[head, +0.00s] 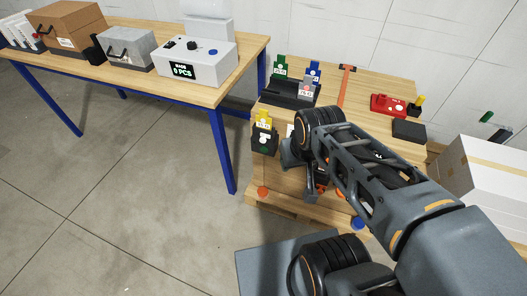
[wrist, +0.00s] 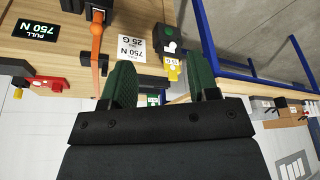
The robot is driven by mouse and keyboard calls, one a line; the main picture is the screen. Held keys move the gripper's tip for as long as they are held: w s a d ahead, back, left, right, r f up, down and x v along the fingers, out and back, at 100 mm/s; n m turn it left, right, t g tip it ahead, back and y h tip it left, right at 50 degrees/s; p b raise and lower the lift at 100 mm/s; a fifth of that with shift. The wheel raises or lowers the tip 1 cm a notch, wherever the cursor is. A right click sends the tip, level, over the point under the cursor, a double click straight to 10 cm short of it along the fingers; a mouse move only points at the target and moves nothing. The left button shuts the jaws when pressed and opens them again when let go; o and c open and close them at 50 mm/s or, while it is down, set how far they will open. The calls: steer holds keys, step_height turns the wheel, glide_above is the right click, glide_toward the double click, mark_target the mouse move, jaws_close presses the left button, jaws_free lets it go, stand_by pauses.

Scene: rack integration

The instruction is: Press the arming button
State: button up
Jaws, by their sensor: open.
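My gripper (wrist: 160,64) is open and empty in the wrist view, its two green fingers apart above the smaller wooden table. No button is labelled as the arming button. A red device (head: 388,105) sits at the table's right side. A white counter box (head: 195,68) with a blue button and a "0 PCS" display stands on the long table. My arm hides part of the smaller table.
A black holder (head: 290,97) with green, blue and grey tagged pieces stands at the back, beside an orange strap (head: 346,86). A "750 N 25 G" label (wrist: 131,48) lies near the fingertips. A white carton (head: 487,170) is at right. Floor between the tables is clear.

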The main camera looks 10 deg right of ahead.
jaws_close()
stand_by(0.3)
stand_by(1.2)
